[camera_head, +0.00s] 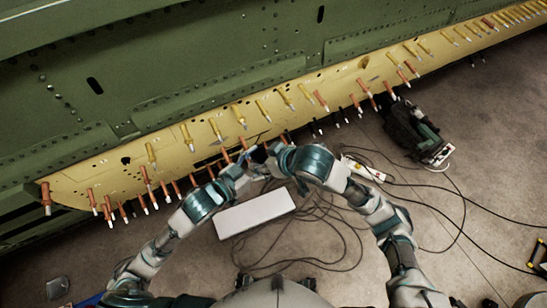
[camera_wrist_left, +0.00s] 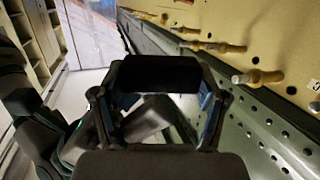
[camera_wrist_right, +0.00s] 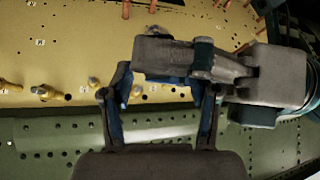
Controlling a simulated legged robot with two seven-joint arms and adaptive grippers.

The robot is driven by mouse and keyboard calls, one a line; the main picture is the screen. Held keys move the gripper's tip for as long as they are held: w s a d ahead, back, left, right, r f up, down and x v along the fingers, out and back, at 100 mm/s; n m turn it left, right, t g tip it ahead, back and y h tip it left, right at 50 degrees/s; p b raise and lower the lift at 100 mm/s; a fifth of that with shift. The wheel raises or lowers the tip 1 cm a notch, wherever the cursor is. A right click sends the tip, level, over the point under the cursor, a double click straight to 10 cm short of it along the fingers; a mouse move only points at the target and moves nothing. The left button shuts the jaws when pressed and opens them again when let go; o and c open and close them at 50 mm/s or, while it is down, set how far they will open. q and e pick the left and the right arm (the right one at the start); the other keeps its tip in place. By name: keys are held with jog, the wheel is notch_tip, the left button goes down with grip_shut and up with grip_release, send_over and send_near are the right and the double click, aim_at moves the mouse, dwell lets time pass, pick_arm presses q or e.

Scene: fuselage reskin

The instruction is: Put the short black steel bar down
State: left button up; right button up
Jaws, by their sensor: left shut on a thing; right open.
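The short black steel bar (camera_wrist_left: 160,72) lies across the fingertips of my left gripper (camera_wrist_left: 158,92) in the left wrist view, and the gripper is shut on it. In the head view my left gripper (camera_head: 246,158) is beside the yellow skin panel, and the bar cannot be made out there. My right gripper (camera_head: 268,153) is very close to the left one in the head view. In the right wrist view my right gripper (camera_wrist_right: 165,88) has its fingers apart and is open. A grey gripper body crosses just beyond its fingertips; whether they touch is unclear.
The yellow skin panel (camera_head: 130,170) carries several protruding pins along the green fuselage (camera_head: 150,60). A white flat box (camera_head: 254,213) lies on the floor below my arms, among black cables (camera_head: 335,225). A dark bag-like object (camera_head: 410,130) stands at the right.

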jog(key=shift+w+a+f, duration=0.3)
jog(key=shift+a+f, duration=0.1)
jog(key=shift+f, duration=0.1)
pick_arm(q)
jog(key=shift+r, duration=0.1)
pick_arm(e)
grip_shut()
pick_arm(q)
jog(key=o, duration=1.6)
